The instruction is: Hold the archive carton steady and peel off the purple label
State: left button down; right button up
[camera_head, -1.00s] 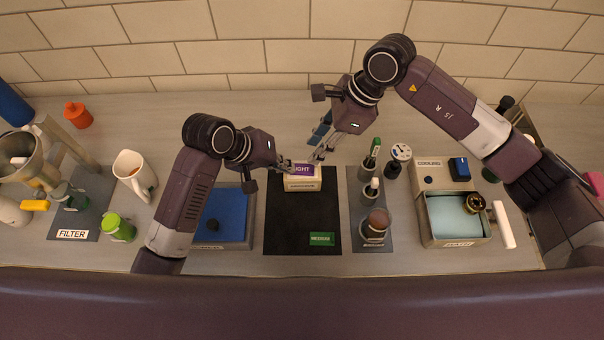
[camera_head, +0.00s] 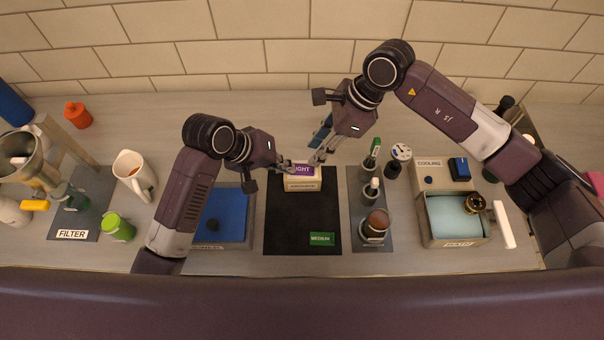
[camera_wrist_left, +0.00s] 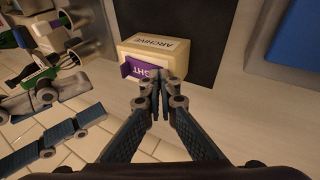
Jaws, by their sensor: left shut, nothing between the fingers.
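The cream archive carton (camera_head: 303,185) sits at the back of a black mat (camera_head: 300,222). The purple label (camera_head: 303,170) is on its back face; in the left wrist view the label (camera_wrist_left: 146,76) covers part of the carton (camera_wrist_left: 168,45), and its left end sticks out. My left gripper (camera_head: 287,166) is shut and empty, its tips (camera_wrist_left: 160,78) close against the label side.
A green label (camera_head: 322,238) lies on the mat's front. A blue pad (camera_head: 218,215) is to the left. A grey strip with upright tools (camera_head: 374,225) and an open box (camera_head: 440,232) are to the right. A tiled wall (camera_head: 300,50) stands behind.

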aim_at(316, 171)
jog(key=shift+f, duration=2.9)
jog(key=c, duration=0.6)
jog(key=shift+o, duration=0.8)
grip_shut()
